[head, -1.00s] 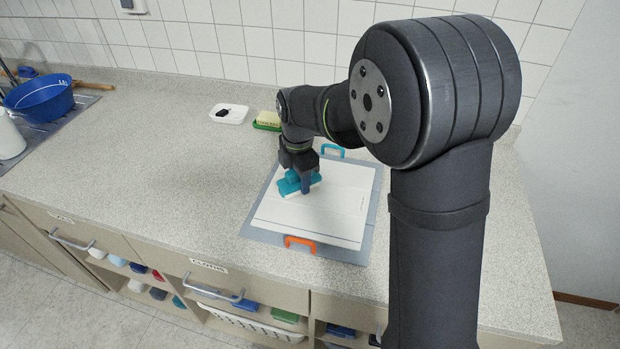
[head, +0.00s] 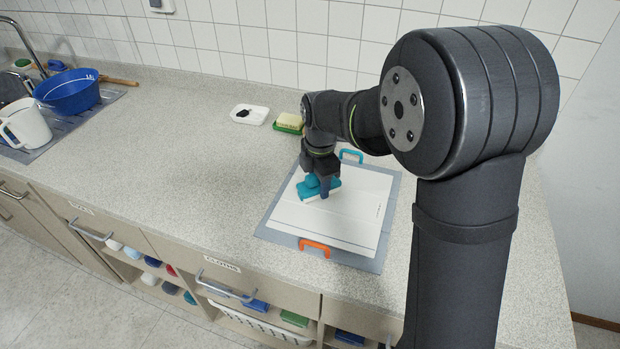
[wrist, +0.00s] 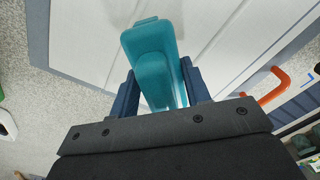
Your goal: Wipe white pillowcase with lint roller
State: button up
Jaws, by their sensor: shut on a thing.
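The white pillowcase (head: 350,215) lies flat on a grey board (head: 275,234) on the counter. The board has an orange handle (head: 315,246) at its near edge and a teal one (head: 351,155) at its far edge. My gripper (head: 319,184) points down over the pillowcase, left of its middle, and is shut on the teal lint roller (head: 306,190). The wrist view shows the lint roller (wrist: 148,50) between both dark blue fingers, over the white cloth (wrist: 85,30). A white strip shows under the roller. It is at or just above the cloth; contact is hard to tell.
Behind the board stand a yellow sponge on a green tray (head: 287,129) and a white dish (head: 258,117) with a dark item. A blue bowl (head: 68,92) and white jug (head: 26,126) are far left. The counter left of the board is clear. A tiled wall closes the back.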

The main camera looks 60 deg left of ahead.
jog(key=shift+w+d, duration=3.25)
notch_tip(320, 180, up, 8)
jog(key=shift+s, duration=0.1)
